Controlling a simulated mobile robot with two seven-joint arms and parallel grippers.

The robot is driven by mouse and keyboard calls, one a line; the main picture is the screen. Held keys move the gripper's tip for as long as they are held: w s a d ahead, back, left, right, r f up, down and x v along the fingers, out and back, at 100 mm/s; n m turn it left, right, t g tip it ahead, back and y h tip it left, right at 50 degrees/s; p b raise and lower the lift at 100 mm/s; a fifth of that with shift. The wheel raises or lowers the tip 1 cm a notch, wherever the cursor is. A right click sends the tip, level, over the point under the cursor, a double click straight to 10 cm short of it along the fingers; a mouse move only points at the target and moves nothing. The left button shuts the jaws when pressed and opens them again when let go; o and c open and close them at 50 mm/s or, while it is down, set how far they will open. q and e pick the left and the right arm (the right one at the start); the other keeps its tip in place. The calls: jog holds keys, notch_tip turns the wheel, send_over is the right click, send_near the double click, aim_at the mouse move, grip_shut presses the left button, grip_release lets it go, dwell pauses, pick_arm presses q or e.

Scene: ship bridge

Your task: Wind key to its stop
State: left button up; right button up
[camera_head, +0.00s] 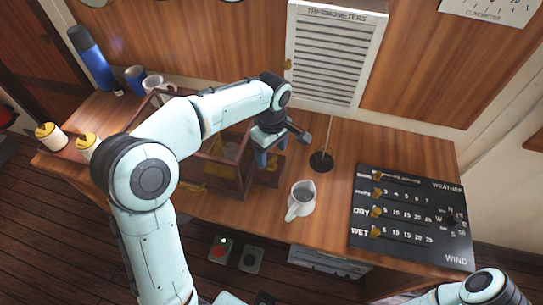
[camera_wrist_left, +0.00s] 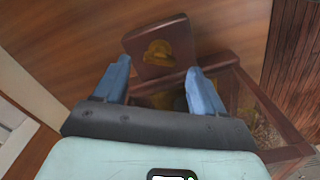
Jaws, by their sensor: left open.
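A brass piece, apparently the key, (camera_wrist_left: 158,52) sits on a dark wooden block (camera_wrist_left: 178,36) in the left wrist view. The block stands beside a wood-framed glass case (camera_wrist_left: 240,70), which also shows on the counter in the head view (camera_head: 246,172). My left gripper (camera_head: 272,158) is over the right end of the case, fingers down. In the left wrist view its blue fingers (camera_wrist_left: 157,75) are open and apart, with the brass piece beyond the gap between their tips. In the head view my gripper and arm hide the brass piece.
A white mug (camera_head: 300,199) and a dark round base with a thin rod (camera_head: 321,161) stand right of the case. A black weather board (camera_head: 408,215) lies farther right. A blue flask (camera_head: 91,58) and cups stand at the far left. A louvred thermometer box (camera_head: 332,50) hangs behind.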

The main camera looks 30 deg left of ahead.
aim_at(271, 160)
pick_arm(q)
notch_tip(271, 160, up, 9)
jog(key=p, duration=0.1)
pick_arm(e)
jog(key=shift+w+r, duration=0.65)
jog(key=shift+r, duration=0.3)
pick_arm(q)
jog(key=shift+r, duration=0.1)
jog(key=shift+c, duration=0.3)
